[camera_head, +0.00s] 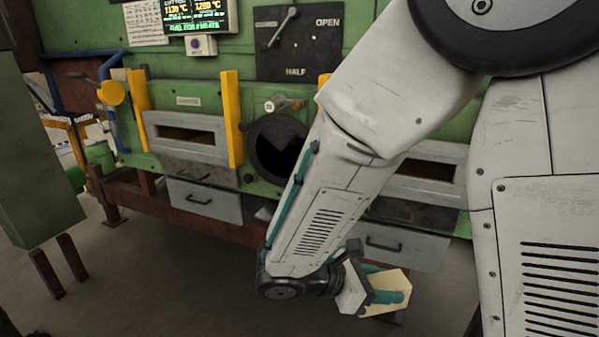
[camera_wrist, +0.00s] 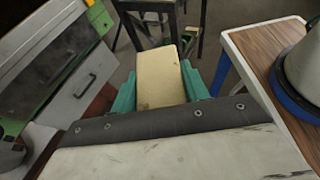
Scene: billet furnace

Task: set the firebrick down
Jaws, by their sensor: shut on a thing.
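The firebrick is a pale yellow block. In the wrist view the firebrick (camera_wrist: 160,78) lies between the two green fingers of my gripper (camera_wrist: 160,88), one finger against each long side. In the head view the firebrick (camera_head: 389,287) shows at the lower right, partly covered by a green finger of my gripper (camera_head: 388,296). The gripper is shut on the brick and holds it low, in front of the furnace. The brick's underside is hidden, and I see no surface touching it.
A green furnace (camera_head: 225,90) with grey drawers (camera_head: 204,201) fills the back. In the wrist view a wood-topped table (camera_wrist: 268,58) with a white rim stands at the right, with a grey and blue object (camera_wrist: 303,75) on it. A dark-legged stand (camera_wrist: 150,6) is ahead. Floor shows between.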

